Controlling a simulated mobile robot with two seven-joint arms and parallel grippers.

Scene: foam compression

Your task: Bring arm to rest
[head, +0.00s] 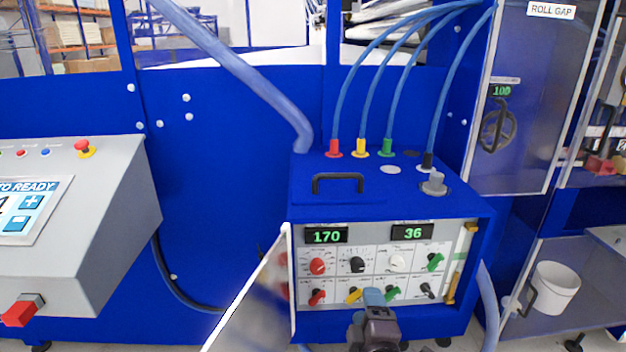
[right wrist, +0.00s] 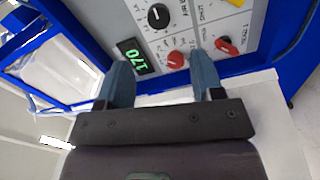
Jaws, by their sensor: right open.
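My right gripper (head: 375,300) is low in the head view, in front of the knob panel of a blue control box (head: 400,200). In the right wrist view, my right gripper (right wrist: 160,80) has its two blue fingers spread wide with nothing between them. Beyond the fingertips are a red knob (right wrist: 176,60), a black knob (right wrist: 158,17) and the green 170 display (right wrist: 131,54). I cannot tell whether a finger touches the panel. In the head view, the displays read 170 (head: 326,236) and 36 (head: 412,233). My left gripper is not in view.
The box's door (head: 255,295) hangs open at the left of its panel. A grey console (head: 75,230) with a red button (head: 20,312) stands at the left. Hoses (head: 370,80) rise from the box top. A white bucket (head: 555,287) sits on the right shelf.

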